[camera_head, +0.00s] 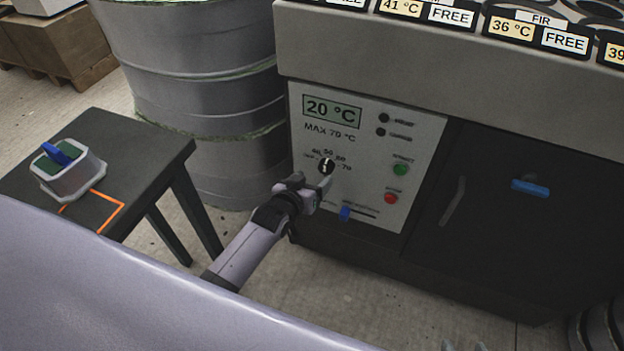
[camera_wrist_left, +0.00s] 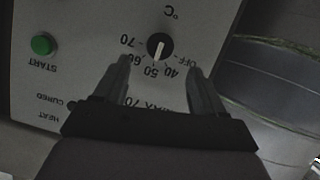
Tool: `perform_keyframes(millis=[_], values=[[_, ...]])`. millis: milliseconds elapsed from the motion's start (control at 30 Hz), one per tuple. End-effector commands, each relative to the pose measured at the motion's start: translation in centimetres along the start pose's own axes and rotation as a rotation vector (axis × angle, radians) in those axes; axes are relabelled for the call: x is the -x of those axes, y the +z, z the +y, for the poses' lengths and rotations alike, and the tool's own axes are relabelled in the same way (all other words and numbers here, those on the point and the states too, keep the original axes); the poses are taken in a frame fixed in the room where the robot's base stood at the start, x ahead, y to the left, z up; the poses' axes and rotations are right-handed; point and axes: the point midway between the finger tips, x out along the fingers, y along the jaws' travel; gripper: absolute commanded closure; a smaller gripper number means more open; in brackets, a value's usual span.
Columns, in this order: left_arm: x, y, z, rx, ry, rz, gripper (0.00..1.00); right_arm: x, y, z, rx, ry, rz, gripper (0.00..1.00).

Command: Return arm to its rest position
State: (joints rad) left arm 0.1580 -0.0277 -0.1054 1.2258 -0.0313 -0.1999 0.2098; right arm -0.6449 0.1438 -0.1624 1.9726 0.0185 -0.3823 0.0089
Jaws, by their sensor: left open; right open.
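My left gripper (camera_head: 308,190) is in front of the oven's control panel (camera_head: 408,128), just below the round black dial (camera_head: 326,167). In the left wrist view its two fingers (camera_wrist_left: 160,72) are apart with nothing between them, and the dial (camera_wrist_left: 160,46) lies beyond the tips. The dial's white pointer is around the 40 to 50 marks. The display (camera_head: 332,111) reads 20 °C. Two small grey tips of my right gripper (camera_head: 464,346) show apart at the bottom edge; the rest is out of frame.
A dark table (camera_head: 150,150) at the left carries a grey mould with a blue piece (camera_head: 70,170) and an orange outline. A large grey drum (camera_head: 205,90) stands behind it.

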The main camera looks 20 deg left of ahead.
Motion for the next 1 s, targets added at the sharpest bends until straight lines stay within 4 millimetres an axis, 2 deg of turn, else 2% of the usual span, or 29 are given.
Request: perform_keyframes(millis=[267, 367, 433, 567, 733, 900, 1000], values=[[0.0, 0.0, 0.0, 0.0, 0.0, 0.0, 0.3, 0.0, 0.0, -0.1, 0.0, -0.003, 0.0, 0.45], [0.7, 0.5, -0.2, -0.007, -0.002, -0.009, 0.3, 0.2, -0.2, -0.2, 0.0, -0.004, -0.001, 0.45], [2.0, 1.2, -0.4, -0.019, -0.005, -0.024, 0.3, 0.5, -0.6, -0.2, 0.0, -0.004, 0.0, 0.45], [6.3, 3.2, -1.0, -0.062, -0.008, -0.067, 0.3, 1.2, -1.6, -0.2, 0.002, -0.004, 0.003, 0.45], [13.3, 5.5, -1.2, -0.129, 0.003, -0.137, 0.3, 2.2, -3.0, -0.2, 0.005, -0.003, 0.01, 0.45], [20.1, 6.6, -0.6, -0.189, 0.029, -0.203, 0.3, 3.0, -3.7, -0.1, 0.007, 0.001, 0.003, 0.45], [23.1, 6.7, -0.1, -0.212, 0.045, -0.23, 0.3, 3.3, -3.8, 0.0, 0.008, 0.004, -0.003, 0.45]])
